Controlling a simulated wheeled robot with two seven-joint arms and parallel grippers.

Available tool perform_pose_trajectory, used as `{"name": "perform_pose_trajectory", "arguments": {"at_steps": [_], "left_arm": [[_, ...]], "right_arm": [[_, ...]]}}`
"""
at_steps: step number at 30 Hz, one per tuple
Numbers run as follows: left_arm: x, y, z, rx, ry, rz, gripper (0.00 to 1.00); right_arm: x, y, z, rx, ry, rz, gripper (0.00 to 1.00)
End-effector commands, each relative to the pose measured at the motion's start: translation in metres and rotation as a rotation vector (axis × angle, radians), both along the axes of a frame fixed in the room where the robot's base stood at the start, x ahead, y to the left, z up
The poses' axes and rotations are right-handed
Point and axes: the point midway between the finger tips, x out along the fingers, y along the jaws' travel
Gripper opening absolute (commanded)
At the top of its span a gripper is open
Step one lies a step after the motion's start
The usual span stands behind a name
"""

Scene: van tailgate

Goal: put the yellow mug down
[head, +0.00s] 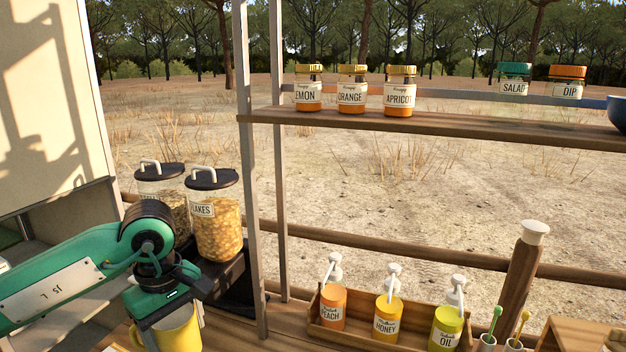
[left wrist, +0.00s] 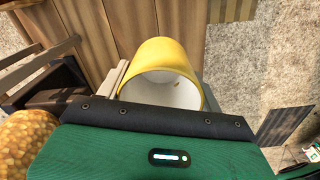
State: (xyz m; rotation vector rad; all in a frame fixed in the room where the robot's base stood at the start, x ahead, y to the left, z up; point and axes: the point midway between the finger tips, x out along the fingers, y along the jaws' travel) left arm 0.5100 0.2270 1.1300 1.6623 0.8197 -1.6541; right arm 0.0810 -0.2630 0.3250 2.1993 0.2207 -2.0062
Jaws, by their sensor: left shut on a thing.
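The yellow mug (head: 180,333) is at the bottom left of the head view, under my left gripper (head: 165,318). My left gripper is shut on the mug; its fingertips are mostly hidden in the head view. In the left wrist view the mug (left wrist: 160,50) shows its yellow outside and white inside, between the two fingers of the gripper (left wrist: 163,85). The wooden counter (head: 225,335) lies beside and below the mug. I cannot tell whether the mug's base touches it. My right gripper is not in view.
Two lidded jars (head: 217,225) stand behind my left arm. A metal post (head: 252,170) rises right of the mug. A wooden box (head: 360,335) holds peach, honey and oil pump bottles. A shelf (head: 440,125) above carries several jars. Some bare counter shows right of the mug.

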Motion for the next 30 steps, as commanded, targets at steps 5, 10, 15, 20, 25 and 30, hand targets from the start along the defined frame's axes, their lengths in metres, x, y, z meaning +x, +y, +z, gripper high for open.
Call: {"name": "perform_pose_trajectory", "arguments": {"at_steps": [5,10,15,20,25,30], "left_arm": [[0.001,-0.004,-0.031,-0.002,0.004,-0.239,0.43],[0.001,-0.008,-0.059,-0.002,0.002,-0.474,0.43],[-0.001,-0.011,-0.084,-0.004,0.000,-0.694,0.43],[-0.003,-0.013,-0.101,-0.005,-0.004,-0.843,0.43],[-0.004,-0.014,-0.109,-0.005,-0.005,-0.920,0.43],[-0.004,-0.015,-0.111,-0.007,-0.006,-0.935,0.43]], "right_arm": [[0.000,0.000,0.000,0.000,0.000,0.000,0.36],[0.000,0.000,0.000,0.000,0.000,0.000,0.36],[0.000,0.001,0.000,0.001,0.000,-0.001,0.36],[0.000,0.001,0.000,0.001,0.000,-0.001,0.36],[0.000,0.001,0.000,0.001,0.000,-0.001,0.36],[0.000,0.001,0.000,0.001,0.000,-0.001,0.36]]}}
